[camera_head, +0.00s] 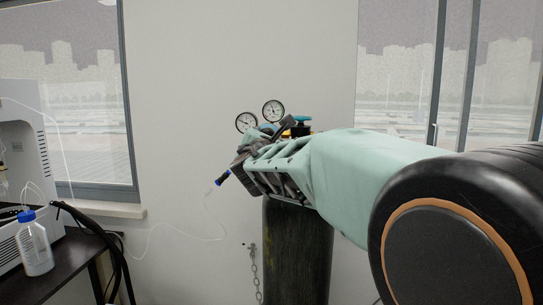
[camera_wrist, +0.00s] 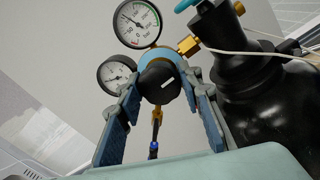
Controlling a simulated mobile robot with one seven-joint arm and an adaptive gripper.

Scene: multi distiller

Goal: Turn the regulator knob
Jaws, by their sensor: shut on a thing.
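The regulator knob (camera_wrist: 160,83) is black with a white line and shows in the wrist view, between the two blue fingers of my gripper (camera_wrist: 161,92). My gripper is shut on the knob, with a finger at each side of it. In the head view my gripper (camera_head: 262,150) is at the regulator, on top of the dark gas cylinder (camera_head: 297,250). It hides the knob there. The regulator has two round gauges, an upper one (camera_wrist: 138,22) and a lower left one (camera_wrist: 116,74). The gauges also show in the head view (camera_head: 273,111).
A teal valve handle (camera_wrist: 205,10) and brass fittings sit beside the regulator. A thin clear tube (camera_head: 180,238) runs left across the wall. A dark table (camera_head: 62,262) with a white bottle (camera_head: 35,247) stands at the left. A chain (camera_head: 255,272) hangs beside the cylinder.

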